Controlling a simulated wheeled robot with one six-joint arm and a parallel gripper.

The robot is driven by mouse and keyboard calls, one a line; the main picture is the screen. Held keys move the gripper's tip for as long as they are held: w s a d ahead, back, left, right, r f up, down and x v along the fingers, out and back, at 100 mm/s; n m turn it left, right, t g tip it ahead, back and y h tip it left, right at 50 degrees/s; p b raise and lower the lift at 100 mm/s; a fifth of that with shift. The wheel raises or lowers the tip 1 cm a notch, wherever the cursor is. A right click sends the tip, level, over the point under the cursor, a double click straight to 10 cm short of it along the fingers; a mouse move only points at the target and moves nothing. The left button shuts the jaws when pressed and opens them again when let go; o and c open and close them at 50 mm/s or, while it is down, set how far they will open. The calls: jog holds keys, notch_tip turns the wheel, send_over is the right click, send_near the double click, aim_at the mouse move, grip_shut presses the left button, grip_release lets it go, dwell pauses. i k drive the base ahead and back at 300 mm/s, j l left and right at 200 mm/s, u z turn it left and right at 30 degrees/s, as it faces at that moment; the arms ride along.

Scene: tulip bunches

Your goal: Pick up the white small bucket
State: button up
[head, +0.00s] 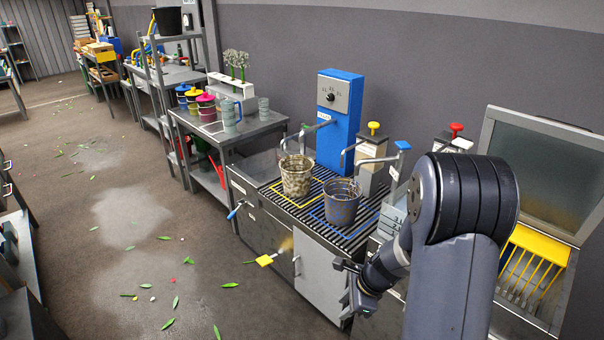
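A small whitish, speckled bucket (297,178) stands upright on the black slatted grate of the counter, inside a yellow outline and in front of the blue dispenser. A grey-blue bucket (342,207) stands to its right inside a blue outline. My gripper (342,289) is low in front of the counter's cabinet door, right of and below the whitish bucket and apart from it. Its two fingers look spread with nothing between them. My arm covers part of the counter's right side.
Taps and a blue dispenser (339,120) rise behind the buckets. A steel table (228,134) with colourful lidded pots stands further left. The floor at left is open, with scattered leaves.

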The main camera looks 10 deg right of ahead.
aim_at(297, 170)
jog(key=i+j+z, duration=0.15)
jog(key=i+j, duration=0.15)
jog(key=i, duration=0.15)
jog(key=i+j+z, duration=0.2)
jog(key=i+j, duration=0.15)
jog(key=i+j+z, duration=0.15)
jog(key=i+j, duration=0.25)
jog(key=i+j+z, duration=0.15)
jog(key=i+j, duration=0.25)
jog(key=i+j+z, duration=0.2)
jog(key=i+j, duration=0.15)
jog(key=j, duration=0.2)
jog(key=i+j+z, duration=0.15)
jog(key=i+j, duration=0.15)
jog(key=j, duration=0.25)
